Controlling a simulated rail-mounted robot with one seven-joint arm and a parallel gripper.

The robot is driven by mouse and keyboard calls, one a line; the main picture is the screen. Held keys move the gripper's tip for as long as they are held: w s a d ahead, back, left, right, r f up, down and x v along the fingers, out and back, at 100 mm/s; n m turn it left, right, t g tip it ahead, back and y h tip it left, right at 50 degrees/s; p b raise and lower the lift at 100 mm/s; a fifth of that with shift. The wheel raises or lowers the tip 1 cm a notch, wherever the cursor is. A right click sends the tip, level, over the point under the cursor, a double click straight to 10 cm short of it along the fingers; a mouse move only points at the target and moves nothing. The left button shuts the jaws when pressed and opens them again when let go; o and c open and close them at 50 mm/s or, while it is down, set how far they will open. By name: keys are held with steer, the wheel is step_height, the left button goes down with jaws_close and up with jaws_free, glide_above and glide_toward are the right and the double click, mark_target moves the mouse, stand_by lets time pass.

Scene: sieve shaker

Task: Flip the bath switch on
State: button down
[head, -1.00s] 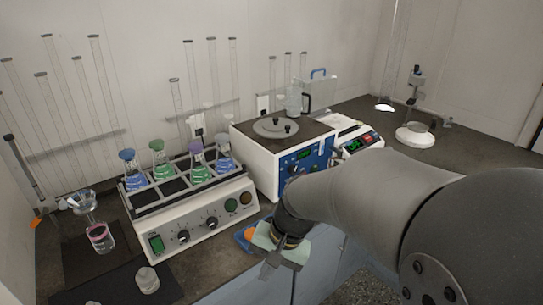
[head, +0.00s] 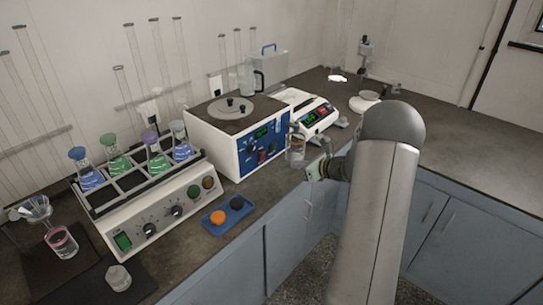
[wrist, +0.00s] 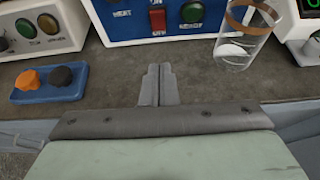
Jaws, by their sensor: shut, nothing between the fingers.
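The bath is a white box with a blue front panel (head: 264,143) and a round lid on top. In the head view my gripper (head: 308,172) is in front of the bench edge, right of the panel.
A glass beaker (wrist: 243,38) with a brown band stands right of the switch, close to the panel. A blue tray (wrist: 30,96) with an orange and a black piece lies to the left. A shaker with flasks (head: 160,205) stands further left. A balance (head: 312,118) is to the right.

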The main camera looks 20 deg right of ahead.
steer(key=shift+a, duration=0.1)
steer(key=p, duration=0.2)
glide_toward(263, 155)
steer(key=f, duration=0.3)
steer(key=shift+w+a+f, duration=0.2)
steer(key=shift+w, duration=0.15)
steer(key=w, duration=0.1)
steer(key=w+a+p, duration=0.1)
steer(key=w, duration=0.1)
steer(key=shift+w+a+r+p, duration=0.1)
steer(key=shift+a+r+p, duration=0.1)
steer(key=shift+r+p, duration=0.15)
steer(key=shift+w+a+r, duration=0.1)
steer(key=shift+w+a, duration=0.05)
steer(key=shift+w, duration=0.35)
